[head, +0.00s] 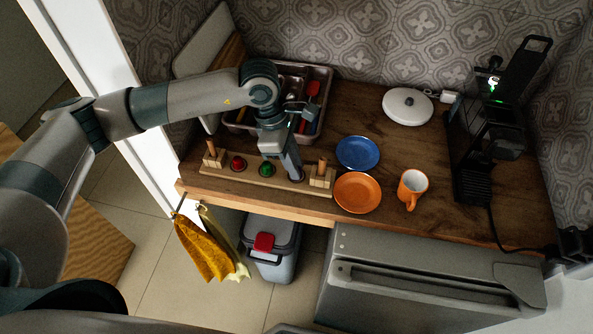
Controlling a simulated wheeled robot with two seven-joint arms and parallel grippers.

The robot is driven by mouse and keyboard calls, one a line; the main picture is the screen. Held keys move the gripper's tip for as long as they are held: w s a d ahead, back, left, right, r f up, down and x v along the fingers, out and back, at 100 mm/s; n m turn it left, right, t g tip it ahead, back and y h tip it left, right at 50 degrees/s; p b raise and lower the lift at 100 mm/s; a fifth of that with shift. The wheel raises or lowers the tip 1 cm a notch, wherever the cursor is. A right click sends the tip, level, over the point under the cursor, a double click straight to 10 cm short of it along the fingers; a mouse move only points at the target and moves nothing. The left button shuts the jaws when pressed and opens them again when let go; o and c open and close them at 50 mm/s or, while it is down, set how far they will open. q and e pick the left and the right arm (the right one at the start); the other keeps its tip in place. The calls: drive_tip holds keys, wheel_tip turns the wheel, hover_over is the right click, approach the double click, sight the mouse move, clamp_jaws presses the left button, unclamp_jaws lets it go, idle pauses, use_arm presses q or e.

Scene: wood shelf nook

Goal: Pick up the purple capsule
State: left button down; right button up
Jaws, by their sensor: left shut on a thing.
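A wooden holder board (221,172) lies along the front of the counter, with a red capsule (237,163) and a green capsule (267,170) standing in it. My left gripper (296,175) points down at the board just right of the green capsule. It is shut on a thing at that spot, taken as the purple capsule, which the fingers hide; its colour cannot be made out. I cannot tell whether it is clear of the board. My right gripper is not in view.
Wooden pegs with blocks stand at both board ends. A blue plate (358,153), an orange plate (357,193) and an orange mug (412,188) sit to the right. A metal tray (322,82) with utensils is behind. A black coffee machine (488,130) stands far right.

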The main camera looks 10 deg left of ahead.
use_arm(q)
drive_tip(key=shift+r, duration=0.15)
drive_tip(key=shift+r, duration=0.6)
wheel_tip(320, 180, up, 2)
drive_tip(key=shift+r+p, duration=0.25)
drive_tip(key=shift+p, duration=0.15)
drive_tip(key=s+d+r+p, duration=0.1)
drive_tip(key=s+d+r, duration=0.6)
drive_tip(key=s, duration=0.1)
drive_tip(key=shift+s+d, duration=0.35)
drive_tip(key=shift+d, duration=0.05)
drive_tip(key=shift+a, duration=0.1)
drive_tip(key=w+a+f+m+g+y+b, duration=0.1)
drive_tip(key=a+f+m+g+y+b, duration=0.1)
drive_tip(key=a+m, duration=1.5)
drive_tip(key=shift+w+f+m+g+y+b, duration=0.2)
drive_tip(key=shift+f+m+g+y+b, duration=0.1)
drive_tip(key=shift+m+g+y+b, duration=0.25)
